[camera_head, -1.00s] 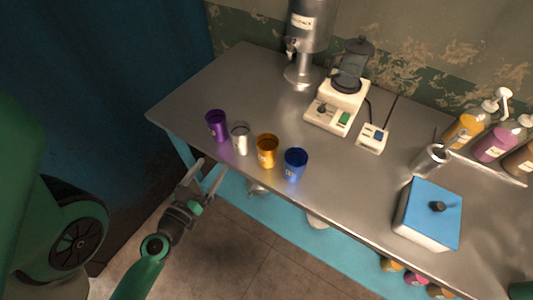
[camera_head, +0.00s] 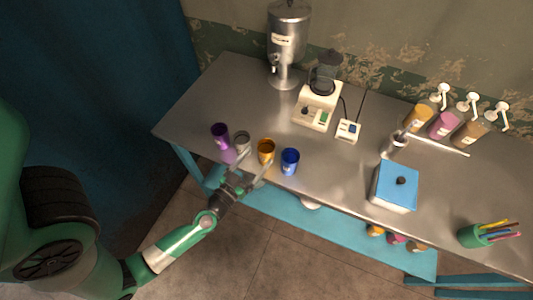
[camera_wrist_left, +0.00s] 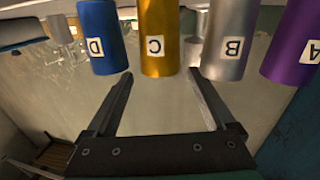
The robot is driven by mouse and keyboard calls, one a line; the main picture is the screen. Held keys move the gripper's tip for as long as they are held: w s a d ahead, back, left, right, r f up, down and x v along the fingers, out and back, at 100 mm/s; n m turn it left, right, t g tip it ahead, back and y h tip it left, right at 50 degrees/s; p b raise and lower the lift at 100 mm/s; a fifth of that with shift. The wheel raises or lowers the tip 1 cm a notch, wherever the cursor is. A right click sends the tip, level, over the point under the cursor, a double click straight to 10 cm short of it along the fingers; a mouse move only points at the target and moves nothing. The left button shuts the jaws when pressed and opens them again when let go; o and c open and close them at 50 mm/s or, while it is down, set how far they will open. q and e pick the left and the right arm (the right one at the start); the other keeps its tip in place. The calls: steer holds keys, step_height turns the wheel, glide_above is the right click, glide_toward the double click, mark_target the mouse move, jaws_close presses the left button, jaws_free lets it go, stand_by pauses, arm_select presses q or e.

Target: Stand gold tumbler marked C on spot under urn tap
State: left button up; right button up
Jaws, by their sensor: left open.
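The gold tumbler (camera_head: 266,147) stands on the table near its front edge, between the silver and blue tumblers. In the left wrist view the gold tumbler (camera_wrist_left: 159,30) shows its label C, upside down in that picture. My left gripper (camera_head: 252,172) is open and empty, just in front of the gold tumbler. In the left wrist view its two fingers (camera_wrist_left: 160,84) point towards the gold tumbler, one on each side, short of it. The steel urn (camera_head: 287,45) stands at the back of the table, with its tap (camera_head: 274,63) on the near left side. My right gripper is not in view.
Silver tumbler B (camera_head: 242,142) and purple tumbler A (camera_head: 220,135) stand left of the gold one, and blue tumbler D (camera_head: 290,161) to its right. A blender (camera_head: 318,103) stands right of the urn. The table between tumblers and urn is clear.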

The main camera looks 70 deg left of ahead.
mark_target(266, 145)
arm_select(q)
steer(key=shift+x, duration=3.1)
steer(key=shift+s, duration=0.1)
steer(key=c, duration=1.3)
steer(key=shift+r+p, duration=0.45)
steer(key=shift+r, duration=0.05)
steer(key=shift+s+d+r+p, duration=1.3)
steer(key=shift+d+r+p, duration=0.7)
steer(key=shift+p, duration=0.4)
steer(key=shift+s+d+r+p, duration=1.3)
steer(key=shift+d+r+p, duration=0.7)
steer(key=shift+p, duration=0.35)
steer(key=shift+s+d+r+p, duration=1.3)
steer(key=shift+d+r+p, duration=0.65)
steer(key=shift+p, duration=0.45)
steer(key=shift+a+r, duration=0.1)
steer(key=shift+r, duration=0.1)
